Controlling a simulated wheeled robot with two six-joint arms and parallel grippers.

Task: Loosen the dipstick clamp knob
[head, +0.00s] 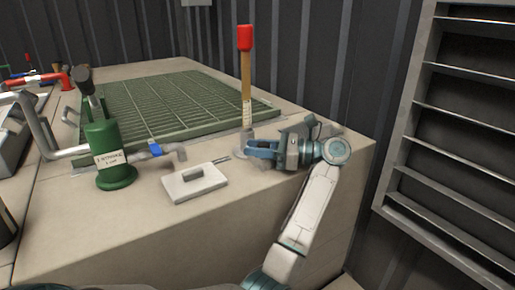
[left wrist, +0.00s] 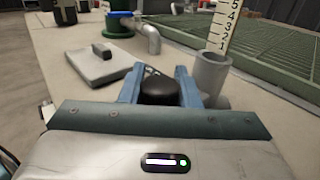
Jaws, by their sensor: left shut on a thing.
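The dipstick (head: 246,82) is a wooden strip with a red top and a marked white lower part. The black round clamp knob (left wrist: 160,90) shows between the blue fingers of my left gripper (left wrist: 157,76) in the left wrist view. My left gripper (head: 252,148) is shut on the knob, level with the tube's lower part. In the head view the fingers hide the knob. My right gripper is not in view.
A white plate with a grey handle (head: 193,182) lies on the slab. A green pump (head: 107,155) with a lever and a pipe with a blue band (head: 155,150) stand at left. Green grating (head: 150,105) lies behind. A louvred panel (head: 455,120) is at right.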

